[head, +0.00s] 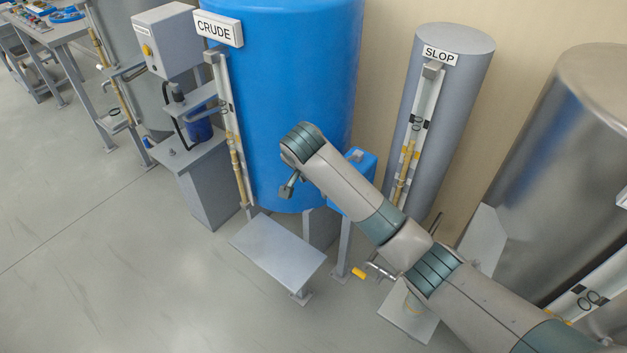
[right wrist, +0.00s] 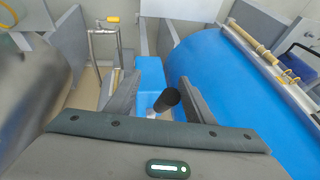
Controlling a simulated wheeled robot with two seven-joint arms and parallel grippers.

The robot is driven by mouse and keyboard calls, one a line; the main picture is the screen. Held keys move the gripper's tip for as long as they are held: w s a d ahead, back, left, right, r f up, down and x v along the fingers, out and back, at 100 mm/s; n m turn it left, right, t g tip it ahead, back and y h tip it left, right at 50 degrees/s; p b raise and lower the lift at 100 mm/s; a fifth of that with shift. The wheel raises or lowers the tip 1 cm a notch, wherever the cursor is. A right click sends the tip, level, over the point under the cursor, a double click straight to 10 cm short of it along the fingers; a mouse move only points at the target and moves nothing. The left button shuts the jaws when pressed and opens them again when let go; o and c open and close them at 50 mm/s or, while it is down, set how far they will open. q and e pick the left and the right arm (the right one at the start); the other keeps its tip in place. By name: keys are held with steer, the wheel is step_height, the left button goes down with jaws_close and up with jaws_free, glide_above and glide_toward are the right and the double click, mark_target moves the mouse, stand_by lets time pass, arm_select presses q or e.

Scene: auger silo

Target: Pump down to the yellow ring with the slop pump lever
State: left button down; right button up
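The grey slop tank (head: 444,95) carries a SLOP sign and a sight gauge (head: 425,95) with a dark band and, lower down, a yellow ring (head: 407,155). The blue pump (head: 363,160) stands in front of it, partly hidden by my right arm; it also shows in the right wrist view (right wrist: 150,75). A black lever grip (right wrist: 167,99) is between the spread fingers of my right gripper (right wrist: 155,95), with a gap on the left side. In the head view, my right gripper (head: 288,188) is mostly hidden behind the arm. My left gripper is out of view.
The blue crude tank (head: 285,90) stands to the left and a shiny metal tank (head: 570,170) to the right. A grey step (head: 278,246) and a yellow-handled pipe (head: 359,273) are near the pump. Open floor lies to the front left.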

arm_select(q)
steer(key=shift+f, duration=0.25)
arm_select(e)
steer(key=shift+v, duration=1.85)
steer(key=shift+r, duration=0.1)
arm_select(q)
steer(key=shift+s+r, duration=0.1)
arm_select(e)
steer(key=shift+d+r, duration=0.1)
